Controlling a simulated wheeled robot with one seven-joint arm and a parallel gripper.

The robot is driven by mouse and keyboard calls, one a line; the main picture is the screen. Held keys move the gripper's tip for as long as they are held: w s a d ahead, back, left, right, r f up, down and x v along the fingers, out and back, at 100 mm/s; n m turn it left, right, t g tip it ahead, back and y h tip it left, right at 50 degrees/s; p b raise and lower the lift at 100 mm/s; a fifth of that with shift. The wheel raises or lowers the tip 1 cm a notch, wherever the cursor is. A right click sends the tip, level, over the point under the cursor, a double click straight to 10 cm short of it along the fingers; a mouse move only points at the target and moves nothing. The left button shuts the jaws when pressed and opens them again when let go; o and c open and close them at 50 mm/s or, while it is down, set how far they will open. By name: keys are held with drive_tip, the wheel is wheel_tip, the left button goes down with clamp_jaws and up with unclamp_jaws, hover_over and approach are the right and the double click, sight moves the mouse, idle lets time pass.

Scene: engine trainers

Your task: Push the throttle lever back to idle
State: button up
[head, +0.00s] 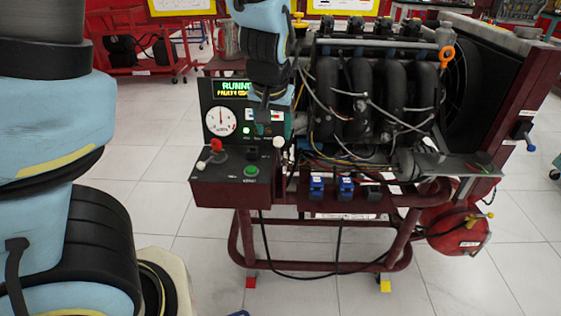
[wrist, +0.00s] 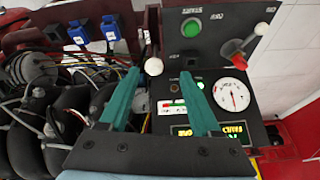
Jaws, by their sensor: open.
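A lever with a white ball knob (head: 278,142) stands at the right edge of the dark control box, beside the engine. It looks like the throttle lever, but no label on it is readable. In the wrist view its white knob (wrist: 153,66) is just beyond the fingertips, in line with the gap between them. My gripper (wrist: 160,77) is open, with two green fingers apart and nothing visible between them. In the head view the gripper (head: 283,128) is close above the knob, partly hidden by my wrist. Contact with the lever cannot be told.
The lit display (head: 232,88) reads RUNN, partly covered. Engine pipes and wires (head: 350,100) crowd the right side. Blue connectors (head: 345,187) are on the front rail.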

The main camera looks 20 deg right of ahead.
sight(279, 152)
drive_tip(key=shift+w+d+f, duration=0.1)
drive_tip(key=shift+d+f, duration=0.4)
drive_tip(key=shift+d, duration=0.05)
drive_tip(key=b+x, duration=0.4)
drive_tip(key=x, duration=0.6)
drive_tip(key=shift+c, duration=0.4)
clamp_jaws()
idle(0.5)
